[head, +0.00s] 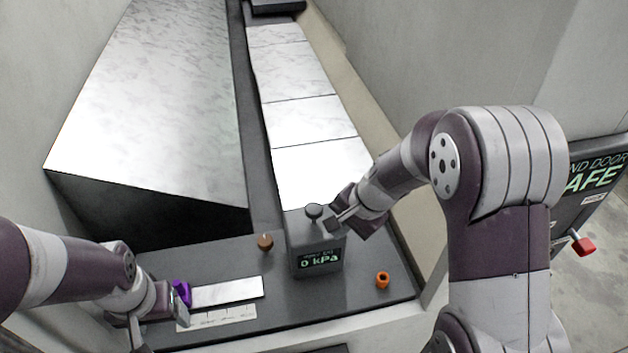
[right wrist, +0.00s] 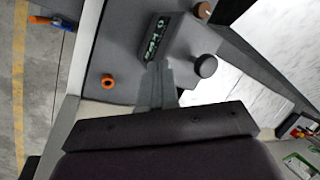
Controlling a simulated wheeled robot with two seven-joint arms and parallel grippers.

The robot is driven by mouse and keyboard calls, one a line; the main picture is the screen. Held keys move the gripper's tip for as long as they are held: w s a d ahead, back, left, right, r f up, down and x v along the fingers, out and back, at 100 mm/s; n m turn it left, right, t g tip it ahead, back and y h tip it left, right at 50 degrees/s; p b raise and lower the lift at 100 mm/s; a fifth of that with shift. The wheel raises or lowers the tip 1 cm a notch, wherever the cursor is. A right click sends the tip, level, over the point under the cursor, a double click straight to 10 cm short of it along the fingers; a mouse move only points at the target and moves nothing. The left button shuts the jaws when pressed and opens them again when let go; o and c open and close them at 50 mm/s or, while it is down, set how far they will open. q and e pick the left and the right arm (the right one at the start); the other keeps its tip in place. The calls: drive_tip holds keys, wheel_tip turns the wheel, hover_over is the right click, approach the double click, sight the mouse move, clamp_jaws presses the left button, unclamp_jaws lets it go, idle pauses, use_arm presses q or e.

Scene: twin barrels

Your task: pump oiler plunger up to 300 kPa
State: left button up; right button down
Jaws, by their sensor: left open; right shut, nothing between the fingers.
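The oiler (head: 317,250) is a dark grey box on the dark bench top, and its front display reads 0 kPa. Its plunger (head: 313,211) has a round dark knob on top of the box. The knob also shows in the right wrist view (right wrist: 205,66), beside the fingers. My right gripper (head: 334,222) is shut and empty, with its fingertips just right of the knob; I cannot tell whether they touch it. My left gripper (head: 158,318) is open at the lower left, beside a purple object (head: 182,292), away from the oiler.
A brown knob (head: 265,241) stands left of the oiler and an orange ring (head: 382,280) lies to its right. A metal plate (head: 228,291) and a white marked strip (head: 216,317) lie at the front left. A sign (head: 594,180) with a red handle (head: 583,245) is far right.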

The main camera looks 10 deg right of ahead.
use_arm(q)
wheel_tip(320, 180, up, 2)
drive_tip(key=shift+r+p, duration=0.1)
drive_tip(key=shift+p, duration=0.25)
use_arm(e)
drive_tip(key=w+a+r+m+t+y, duration=0.2)
drive_tip(key=w+r+m+t, duration=0.1)
drive_tip(key=w+r+m, duration=0.4)
drive_tip(key=w+m, duration=0.1)
drive_tip(key=w, duration=0.2)
drive_tip(key=shift+w+a+r+t+y, duration=0.15)
drive_tip(key=shift+a+r+t+y, duration=0.15)
drive_tip(key=shift+t+y, duration=0.1)
drive_tip(key=b, duration=0.7)
hover_over(317, 210)
wheel_tip(317, 210, down, 8)
drive_tip(key=shift+f, duration=0.1)
use_arm(q)
wheel_tip(317, 210, down, 7)
drive_tip(key=shift+f, duration=0.2)
use_arm(e)
drive_tip(key=shift+f, duration=0.3)
use_arm(q)
drive_tip(key=shift+f, duration=0.1)
drive_tip(key=shift+f+b, duration=0.45)
drive_tip(key=shift+b, duration=0.3)
use_arm(e)
drive_tip(key=shift+f, duration=0.4)
